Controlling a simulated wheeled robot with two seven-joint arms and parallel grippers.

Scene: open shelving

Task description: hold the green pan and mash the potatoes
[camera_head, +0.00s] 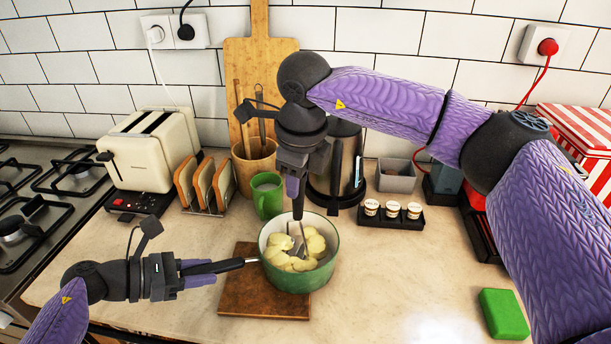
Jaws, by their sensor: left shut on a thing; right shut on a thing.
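The green pan (299,279) stands on a brown wooden board (236,290), with its dark handle (228,265) pointing left. My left gripper (200,272) is shut on that handle. Pale yellow potatoes (278,257) lie inside the pan. My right gripper (295,190) is above the pan, shut on a masher (300,231) that hangs upright. The masher's metal head reaches down among the potatoes.
Behind the pan stand a green mug (267,196), a toast rack (205,186) and a utensil pot (254,165). A cream toaster (152,150) and a hob (40,200) are left. Small jars (392,210) and a green block (504,313) are right.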

